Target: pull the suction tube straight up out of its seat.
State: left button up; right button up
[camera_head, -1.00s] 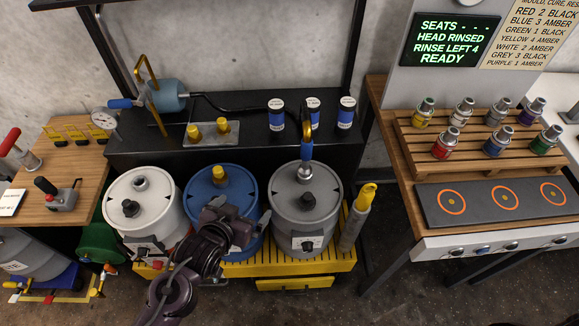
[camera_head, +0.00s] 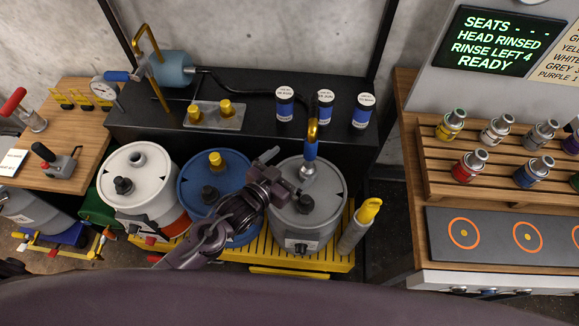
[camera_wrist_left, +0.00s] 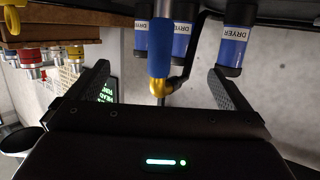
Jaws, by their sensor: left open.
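The suction tube (camera_head: 311,150) has a blue grip with a yellow bend above it. It stands upright in the lid of the grey drum (camera_head: 318,222), and a black hose runs off its top. My left gripper (camera_head: 288,178) is over the left side of the grey drum's lid, pointing at the tube. It is open and empty. In the left wrist view, the tube's blue grip (camera_wrist_left: 161,50) shows between the two spread fingers (camera_wrist_left: 163,88), seemingly ahead of the tips and not touched. The tube's lower end is hidden in the drum. My right gripper is not in view.
A blue drum (camera_head: 213,177) and a white drum (camera_head: 150,205) stand to the left on the yellow pallet (camera_head: 272,253). Dryer canisters (camera_head: 286,103) stand on the black shelf behind. A grey cylinder with a yellow top (camera_head: 357,230) is right of the grey drum.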

aim_at(307, 153)
pick_arm(q)
jog(key=b+x, duration=0.1)
jog(key=x, duration=0.2)
jog(key=shift+s+f+b, duration=0.1)
jog(key=shift+f+b, duration=0.15)
jog(key=shift+b, duration=0.15)
jog(key=b+x, duration=0.2)
jog(key=x, duration=0.2)
jog(key=shift+w+d, duration=0.2)
jog(key=shift+w, duration=0.15)
jog(key=shift+w+d, duration=0.1)
jog(key=shift+w, duration=0.15)
jog(key=shift+w+d+f+b, duration=0.1)
jog(key=shift+w+d+b, duration=0.15)
jog(key=shift+w+b, duration=0.1)
jog(key=shift+c, duration=0.6)
jog(key=c, duration=1.2)
grip_shut()
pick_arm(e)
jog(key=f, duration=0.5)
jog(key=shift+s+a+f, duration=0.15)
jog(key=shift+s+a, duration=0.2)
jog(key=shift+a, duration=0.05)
